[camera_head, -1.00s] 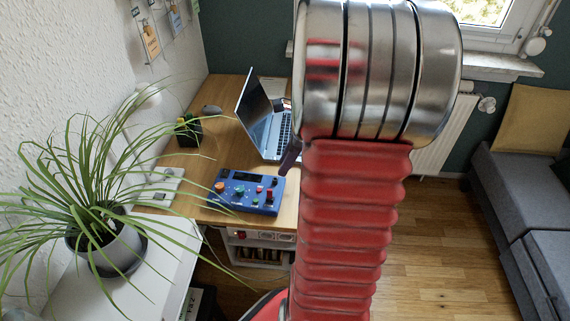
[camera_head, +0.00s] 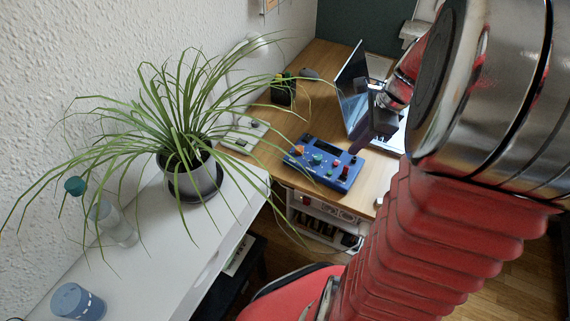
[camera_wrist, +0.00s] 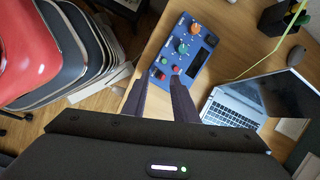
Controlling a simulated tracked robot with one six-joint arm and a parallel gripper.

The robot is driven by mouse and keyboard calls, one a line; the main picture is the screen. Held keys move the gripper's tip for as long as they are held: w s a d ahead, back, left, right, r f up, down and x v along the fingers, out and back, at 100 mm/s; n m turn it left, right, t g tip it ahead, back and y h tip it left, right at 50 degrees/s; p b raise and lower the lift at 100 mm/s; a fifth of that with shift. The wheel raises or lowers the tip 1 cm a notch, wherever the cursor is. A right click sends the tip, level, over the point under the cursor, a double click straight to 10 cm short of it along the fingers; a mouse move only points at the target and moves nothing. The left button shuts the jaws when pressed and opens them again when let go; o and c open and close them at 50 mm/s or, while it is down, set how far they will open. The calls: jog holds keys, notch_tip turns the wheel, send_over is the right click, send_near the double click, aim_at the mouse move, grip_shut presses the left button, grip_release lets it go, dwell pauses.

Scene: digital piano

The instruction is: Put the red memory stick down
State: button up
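I cannot make out a red memory stick for certain in either view. Small red parts show on the blue control box (camera_head: 325,163), which lies on the wooden desk, but I cannot tell whether one is the stick. My gripper (camera_head: 367,140) hangs over the desk, just right of the box in the head view. In the wrist view my gripper (camera_wrist: 159,84) has its two dark fingers apart, with bare desk and nothing held showing between them. The blue box (camera_wrist: 182,48) lies beyond the fingertips there.
An open laptop (camera_wrist: 238,108) stands close to the gripper. A potted plant (camera_head: 194,183) spreads long leaves towards the box. A bottle (camera_head: 112,222) and a blue cup (camera_head: 78,303) stand on the white cabinet. A black pen holder (camera_head: 284,92) stands farther back. Some desk is bare.

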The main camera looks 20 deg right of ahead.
jog(key=s+a+r+n+t, duration=0.1)
jog(key=s+a+r+n, duration=0.1)
jog(key=a+n, duration=0.6)
jog(key=s+a+r+n+h, duration=0.1)
jog(key=s+a+r+n, duration=0.2)
jog(key=a+n, duration=0.5)
jog(key=s+a+r+n+t+h, duration=0.1)
jog(key=s+a+r+n, duration=0.1)
jog(key=a+r+n, duration=0.3)
jog(key=a+n, duration=0.3)
jog(key=shift+s+a+n+t, duration=0.2)
jog(key=shift+a+n+t, duration=0.1)
jog(key=shift+a, duration=0.1)
